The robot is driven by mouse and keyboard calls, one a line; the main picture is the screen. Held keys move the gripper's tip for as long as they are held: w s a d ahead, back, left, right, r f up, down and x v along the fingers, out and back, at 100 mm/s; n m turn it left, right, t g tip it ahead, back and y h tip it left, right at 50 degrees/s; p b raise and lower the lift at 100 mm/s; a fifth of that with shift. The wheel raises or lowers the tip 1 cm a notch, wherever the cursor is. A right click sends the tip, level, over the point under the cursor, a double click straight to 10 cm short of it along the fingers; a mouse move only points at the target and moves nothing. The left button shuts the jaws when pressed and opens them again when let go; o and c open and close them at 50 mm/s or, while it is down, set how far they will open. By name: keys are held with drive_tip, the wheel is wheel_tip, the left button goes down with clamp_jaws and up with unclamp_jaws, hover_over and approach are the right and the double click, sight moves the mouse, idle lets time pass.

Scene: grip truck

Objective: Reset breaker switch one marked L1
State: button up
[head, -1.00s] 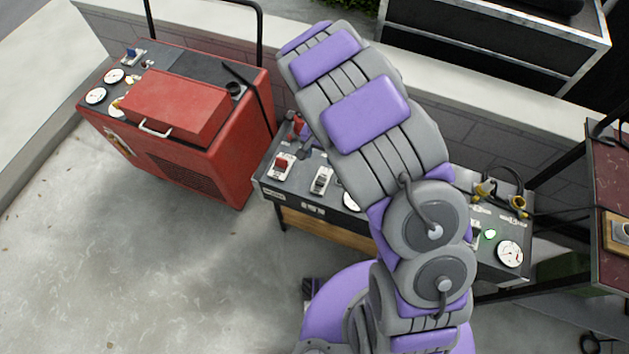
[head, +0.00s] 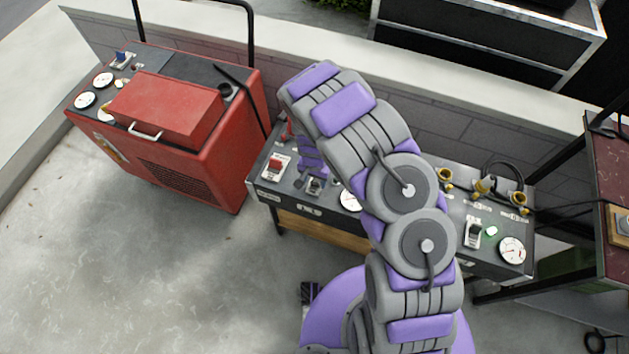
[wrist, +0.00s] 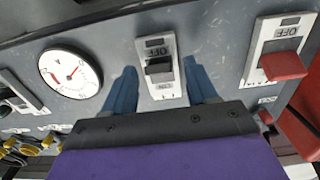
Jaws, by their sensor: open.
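A breaker switch with a black lever (wrist: 159,66) on a pale plate sits between my gripper's two blue fingers (wrist: 160,72) in the wrist view. The fingers are open, one on each side of the plate; I cannot tell whether they touch it. OFF is printed at the plate's upper end. In the head view this switch (head: 314,186) is partly hidden below my gripper (head: 312,168). A red-lever switch (wrist: 283,66) stands to its right in the wrist view and to its left in the head view (head: 277,166). I cannot read an L1 mark.
A white dial gauge (wrist: 70,74) is left of the switch in the wrist view. A red generator box (head: 215,185) stands close at the left.

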drive_tip(key=shift+f, duration=0.55)
drive_tip(key=c, duration=1.1)
drive_tip(key=shift+o, duration=0.2)
drive_tip(key=g, duration=0.1)
drive_tip(key=w+g+y, duration=0.1)
drive_tip(key=g, duration=0.2)
drive_tip(key=shift+w+d+r+y+b, duration=0.1)
drive_tip(key=shift+w+d+y+b, duration=0.2)
drive_tip(key=shift+w+d+b, duration=0.1)
drive_tip(key=shift+w+d+g+y, duration=0.1)
drive_tip(key=shift+w+g+y, duration=0.25)
drive_tip(key=shift+g, duration=0.55)
drive_tip(key=shift+w+d+g+y, duration=0.1)
drive_tip(key=shift+w+g+y, duration=0.2)
drive_tip(key=shift+g, duration=0.6)
drive_tip(key=shift+w+f, duration=0.1)
drive_tip(key=shift+f, duration=0.1)
